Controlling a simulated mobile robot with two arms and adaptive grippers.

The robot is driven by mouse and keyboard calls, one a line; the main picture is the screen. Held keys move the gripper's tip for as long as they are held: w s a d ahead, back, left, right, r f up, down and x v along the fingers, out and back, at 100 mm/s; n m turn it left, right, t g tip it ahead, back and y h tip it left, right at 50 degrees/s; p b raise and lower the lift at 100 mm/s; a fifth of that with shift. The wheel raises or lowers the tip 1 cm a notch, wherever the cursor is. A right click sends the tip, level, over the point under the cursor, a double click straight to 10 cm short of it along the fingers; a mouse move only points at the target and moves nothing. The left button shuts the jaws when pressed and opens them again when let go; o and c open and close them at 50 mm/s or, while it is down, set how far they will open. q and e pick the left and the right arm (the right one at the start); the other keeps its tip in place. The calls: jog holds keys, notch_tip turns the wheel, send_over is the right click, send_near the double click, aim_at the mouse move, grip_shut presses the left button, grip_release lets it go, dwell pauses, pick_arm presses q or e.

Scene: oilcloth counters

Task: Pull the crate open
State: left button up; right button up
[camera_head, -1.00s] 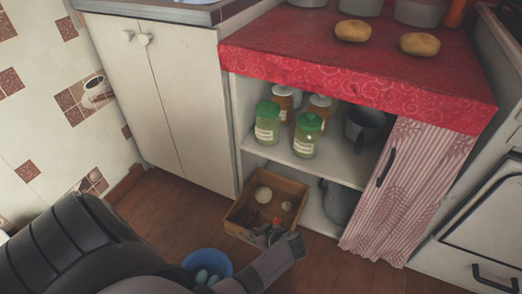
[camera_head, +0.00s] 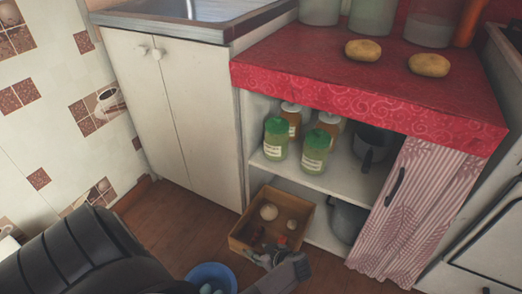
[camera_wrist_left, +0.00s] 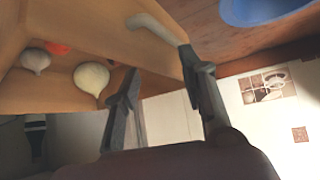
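The crate (camera_head: 240,242) is an open-topped wooden box on the floor at the lower shelf of the counter, with its front end sticking out past the cabinet. It holds pale round bulbs and some red items. In the left wrist view, its wooden wall (camera_wrist_left: 95,42) fills the upper left, with a curved pale handle (camera_wrist_left: 150,27) on it. My left gripper (camera_head: 268,260) is at the crate's front. Its fingers (camera_wrist_left: 157,72) are apart, one fingertip overlapping the handle's end in the picture; contact cannot be told. My right gripper is not in view.
A blue bowl (camera_head: 210,272) with pale round things stands on the floor before the crate; it also shows in the left wrist view (camera_wrist_left: 262,10). Jars (camera_head: 275,138) and dark pots (camera_head: 372,150) stand on the shelves. A striped curtain (camera_head: 415,215) hangs at right. White cupboard doors (camera_head: 175,110) are at left.

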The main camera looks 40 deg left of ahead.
pick_arm(q)
jog(key=shift+r, duration=0.15)
notch_tip(320, 180, up, 10)
dwell(0.6)
dwell(0.4)
